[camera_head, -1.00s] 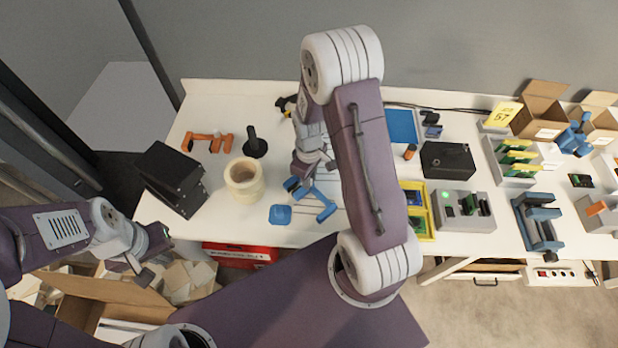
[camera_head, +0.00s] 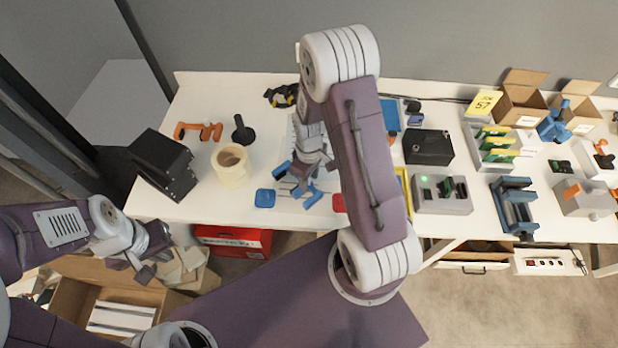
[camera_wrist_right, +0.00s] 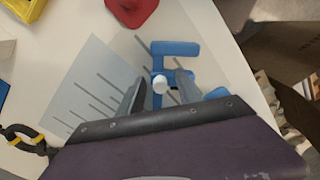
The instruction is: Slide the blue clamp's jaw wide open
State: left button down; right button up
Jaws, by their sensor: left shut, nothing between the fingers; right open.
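The blue clamp (camera_head: 313,197) lies on the white table under my right arm, partly covered by the gripper in the head view. In the right wrist view its blue C-shaped frame (camera_wrist_right: 178,47) lies over a grey sheet with dark marks, and a white round knob (camera_wrist_right: 159,85) shows toward me. My right gripper (camera_wrist_right: 160,88) is open, one finger on each side of the clamp's knob end; I cannot tell whether either finger touches it. It also shows in the head view (camera_head: 305,182). My left gripper (camera_head: 152,262) is shut and empty, in front of the table's left front edge.
A blue pad (camera_head: 265,198) lies left of the clamp, and a red object (camera_wrist_right: 134,9) lies close by. A yellow-black clamp (camera_head: 281,96) lies behind.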

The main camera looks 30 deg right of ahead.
jog(key=shift+w+r, duration=0.1)
jog(key=shift+r, duration=0.25)
jog(key=r+p, duration=0.1)
jog(key=r, duration=0.7)
jog(key=shift+s, duration=0.2)
jog(key=shift+r, duration=0.15)
